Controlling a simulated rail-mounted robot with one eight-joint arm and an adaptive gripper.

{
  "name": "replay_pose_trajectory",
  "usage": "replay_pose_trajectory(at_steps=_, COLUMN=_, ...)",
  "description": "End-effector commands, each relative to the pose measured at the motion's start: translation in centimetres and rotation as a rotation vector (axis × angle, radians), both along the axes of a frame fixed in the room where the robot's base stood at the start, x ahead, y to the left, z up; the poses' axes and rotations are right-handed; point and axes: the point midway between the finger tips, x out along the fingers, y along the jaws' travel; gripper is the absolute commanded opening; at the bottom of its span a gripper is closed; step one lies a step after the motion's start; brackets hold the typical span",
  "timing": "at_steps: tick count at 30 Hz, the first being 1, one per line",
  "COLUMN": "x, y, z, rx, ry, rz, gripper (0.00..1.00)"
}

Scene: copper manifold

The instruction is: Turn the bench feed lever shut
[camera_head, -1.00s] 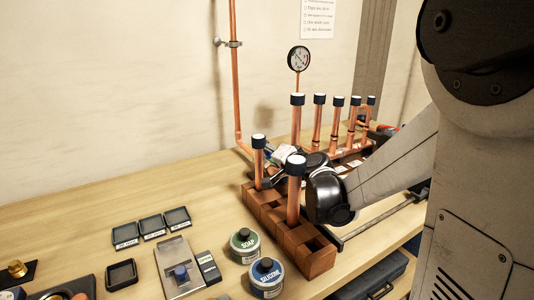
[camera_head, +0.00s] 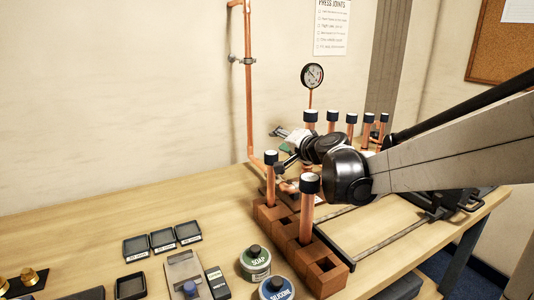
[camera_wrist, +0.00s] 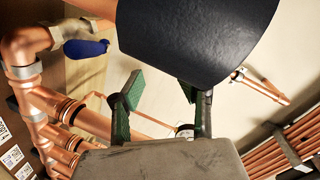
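A blue lever handle (camera_wrist: 85,48) shows at the upper left of the wrist view, on a copper pipe fitting (camera_wrist: 28,45). I cannot be sure that it is the bench feed lever, and I cannot make out that lever in the head view. My gripper (camera_wrist: 160,92) is open, its green-padded fingers apart with nothing held between them. The blue handle lies left of the fingers and apart from them. In the head view my gripper (camera_head: 281,140) is above the bench by the copper manifold, partly hidden by my wrist.
A large dark cylinder (camera_wrist: 195,40) fills the top of the wrist view, close to the camera. Capped copper pipes (camera_head: 306,215) stand in a brick-coloured block (camera_head: 329,274). More capped pipes (camera_head: 352,135) and a gauge (camera_head: 312,76) stand behind.

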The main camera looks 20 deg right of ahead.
Motion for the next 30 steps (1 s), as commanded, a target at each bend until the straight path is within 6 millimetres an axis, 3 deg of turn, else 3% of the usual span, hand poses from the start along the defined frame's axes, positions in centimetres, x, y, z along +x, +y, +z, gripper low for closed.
replay_pose_trajectory(at_steps=13, x=0.0, y=0.0, z=0.9, rx=0.0, ry=0.001, rz=0.001, gripper=0.34)
replay_pose_trajectory(at_steps=17, x=-0.1, y=-0.2, z=0.7, rx=0.008, ry=0.006, rz=0.007, gripper=0.17)
replay_pose_trajectory(at_steps=21, x=-0.4, y=-1.6, z=-0.7, rx=0.066, ry=0.038, rz=0.052, gripper=0.0)
replay_pose_trajectory(at_steps=25, x=-1.7, y=-3.8, z=-2.6, rx=0.175, ry=0.078, rz=0.147, gripper=0.0)
replay_pose_trajectory(at_steps=30, x=-4.8, y=-6.2, z=-4.9, rx=0.297, ry=0.099, rz=0.275, gripper=0.0)
